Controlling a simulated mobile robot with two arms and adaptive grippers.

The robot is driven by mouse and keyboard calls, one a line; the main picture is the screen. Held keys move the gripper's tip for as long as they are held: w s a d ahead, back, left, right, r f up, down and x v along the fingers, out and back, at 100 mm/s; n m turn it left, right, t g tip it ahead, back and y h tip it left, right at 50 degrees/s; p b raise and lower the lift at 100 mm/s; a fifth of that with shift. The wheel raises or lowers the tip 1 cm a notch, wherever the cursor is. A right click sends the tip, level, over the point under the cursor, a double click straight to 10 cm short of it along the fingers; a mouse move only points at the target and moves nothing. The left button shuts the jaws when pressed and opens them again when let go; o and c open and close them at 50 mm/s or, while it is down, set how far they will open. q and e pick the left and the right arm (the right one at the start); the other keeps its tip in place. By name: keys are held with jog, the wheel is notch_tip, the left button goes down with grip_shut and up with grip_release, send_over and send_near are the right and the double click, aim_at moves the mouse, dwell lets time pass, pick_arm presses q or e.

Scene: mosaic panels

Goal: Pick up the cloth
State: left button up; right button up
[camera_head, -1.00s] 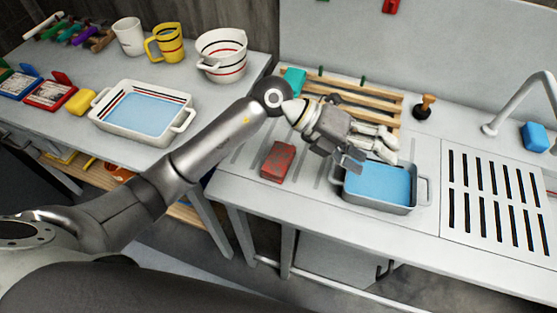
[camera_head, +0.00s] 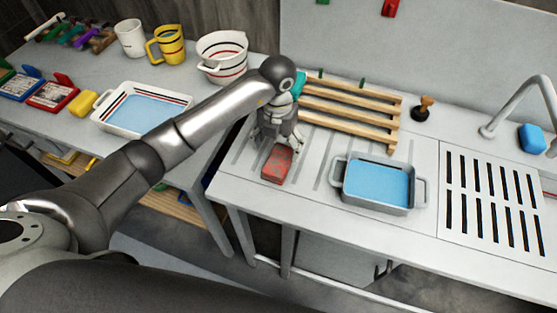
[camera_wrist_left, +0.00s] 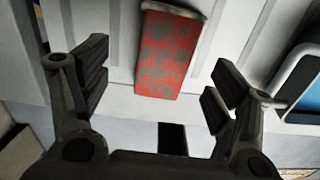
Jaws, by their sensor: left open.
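A red rectangular piece with grey blotches, which looks like the folded cloth (camera_head: 278,165), lies on the grooved drainboard of the right counter. In the left wrist view the cloth (camera_wrist_left: 168,55) lies ahead, between the lines of the two finger pairs. My left gripper (camera_head: 276,143) is just behind and above the cloth in the head view, pointing down. Its fingers (camera_wrist_left: 158,88) are wide apart with nothing held between them. I cannot tell the exact height above the cloth. My right gripper is not in view.
A grey basin of blue water (camera_head: 348,200) stands to the right of the cloth. A wooden rack (camera_head: 350,121) lies behind. A gap separates this counter from the left table, which holds a white basin (camera_head: 182,126) and mugs. The drainboard between cloth and grey basin is clear.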

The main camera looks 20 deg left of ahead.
aim_at(279, 159)
pick_arm(q)
jog(key=shift+s+d+f+p, duration=0.1)
jog(key=shift+f+p, duration=0.2)
jog(key=f, duration=0.1)
jog(key=f+p, duration=0.1)
jog(key=f, duration=0.1)
jog(key=shift+s+d+f+p, duration=0.15)
jog(key=shift+s+f+p, duration=0.15)
jog(key=shift+p, duration=0.1)
jog(key=shift+w+f, duration=0.1)
jog(key=shift+f, duration=0.4)
jog(key=c, duration=1)
